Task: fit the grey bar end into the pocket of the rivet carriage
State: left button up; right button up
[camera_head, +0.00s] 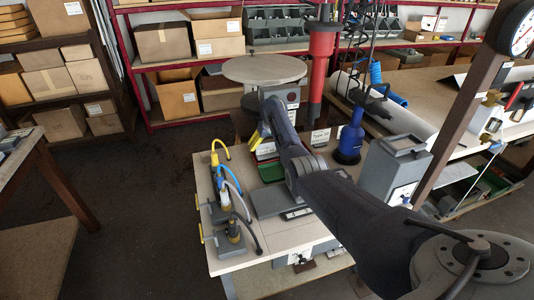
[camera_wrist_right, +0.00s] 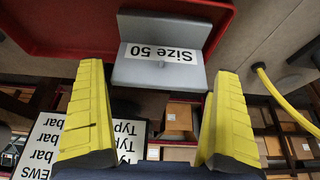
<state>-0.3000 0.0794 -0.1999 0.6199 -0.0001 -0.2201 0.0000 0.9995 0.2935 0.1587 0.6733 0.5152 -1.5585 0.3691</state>
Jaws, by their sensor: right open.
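My right gripper (camera_head: 257,136) is over the far part of the work table, its yellow fingers apart. In the right wrist view, the open fingers (camera_wrist_right: 158,72) have nothing clamped between them. A grey block with an upside-down "Size 50" label (camera_wrist_right: 160,66) shows between and beyond the fingertips; I cannot tell whether it is the grey bar end. A grey plate-like fixture (camera_head: 268,201) lies on the table, partly behind my right arm. My left gripper is not in view.
Fixtures with yellow, blue and black hoses (camera_head: 222,195) stand along the table's left edge. A round-topped stand (camera_head: 265,68) and a red column (camera_head: 321,65) rise behind. Bare tabletop (camera_head: 235,262) shows in front.

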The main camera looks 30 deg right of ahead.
jog(key=c, duration=1.5)
jog(key=shift+s, duration=0.1)
jog(key=shift+c, duration=0.5)
jog(key=shift+f, duration=0.2)
jog(key=shift+c, duration=1.4)
